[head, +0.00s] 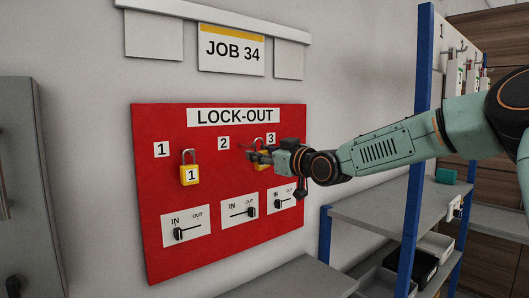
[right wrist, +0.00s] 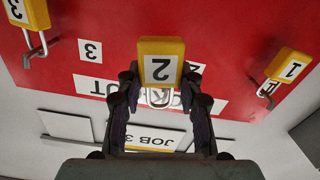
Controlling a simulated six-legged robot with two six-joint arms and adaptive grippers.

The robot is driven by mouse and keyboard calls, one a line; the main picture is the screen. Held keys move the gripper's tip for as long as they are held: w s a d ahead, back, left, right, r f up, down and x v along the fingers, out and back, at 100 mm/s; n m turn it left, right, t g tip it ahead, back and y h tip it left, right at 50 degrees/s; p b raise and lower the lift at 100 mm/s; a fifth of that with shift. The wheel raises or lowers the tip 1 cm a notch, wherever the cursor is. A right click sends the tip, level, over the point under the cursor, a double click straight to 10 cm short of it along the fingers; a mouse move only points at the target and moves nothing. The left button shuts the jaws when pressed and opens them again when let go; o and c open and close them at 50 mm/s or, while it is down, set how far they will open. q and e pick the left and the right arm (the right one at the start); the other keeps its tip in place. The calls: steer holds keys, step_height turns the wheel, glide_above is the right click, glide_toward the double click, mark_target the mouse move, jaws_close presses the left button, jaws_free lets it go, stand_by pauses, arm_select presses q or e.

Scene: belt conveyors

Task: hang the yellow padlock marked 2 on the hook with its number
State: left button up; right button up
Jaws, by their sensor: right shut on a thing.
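My right gripper (head: 262,156) is in front of the red board, right of the label 2 (head: 223,143). It is shut on the yellow padlock 2 (right wrist: 160,62), which the right wrist view shows inverted, gripped between both fingers. Its shackle (right wrist: 160,98) points towards the LOCK-OUT sign, so upward on the board. In the head view the gripper largely covers this padlock. The number 2 hook is not clearly visible. I cannot tell whether the shackle touches a hook. My left gripper is not in view.
Yellow padlock 1 (head: 190,174) hangs beside label 1 on the red board (head: 150,225). Padlock 3 (right wrist: 27,12) hangs left in the wrist view, close to my gripper. Switch plates (head: 238,211) sit below. A blue-framed shelf (head: 365,212) stands at right.

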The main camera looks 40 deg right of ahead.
steer(key=shift+w, duration=0.3)
steer(key=w, duration=0.1)
steer(key=w+f, duration=0.1)
steer(key=w+a+p, duration=0.1)
steer(key=shift+w+f, duration=0.15)
steer(key=shift+w, duration=0.1)
steer(key=shift+d, duration=0.25)
stand_by(0.3)
steer(key=shift+a, duration=0.15)
steer(key=o, duration=1.3)
